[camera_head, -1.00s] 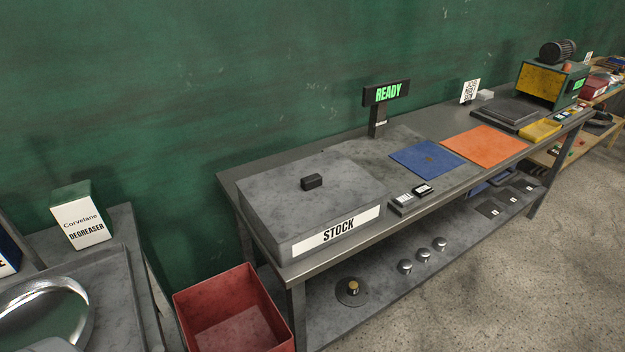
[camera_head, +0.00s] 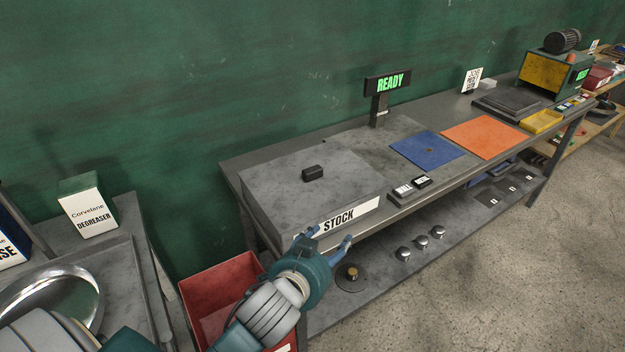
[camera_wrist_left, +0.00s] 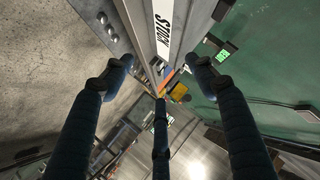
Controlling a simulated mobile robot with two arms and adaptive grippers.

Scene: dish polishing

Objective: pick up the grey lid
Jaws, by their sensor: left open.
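The grey lid (camera_head: 345,178) with a small black handle (camera_head: 313,173) on top covers the stock box, whose front carries a white STOCK label (camera_head: 348,215). The box stands on the left end of the metal bench. My left gripper (camera_head: 328,238) is open and empty in front of the box, just below the label and apart from the handle. In the left wrist view its blue fingers (camera_wrist_left: 160,80) are spread, with the STOCK label (camera_wrist_left: 161,25) at the top. My right gripper is not seen.
A red bin (camera_head: 212,290) stands on the floor below the bench's left end. A blue mat (camera_head: 428,148), an orange mat (camera_head: 485,137) and a READY sign (camera_head: 387,84) are farther right on the bench. A degreaser box (camera_head: 88,210) stands on the left table.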

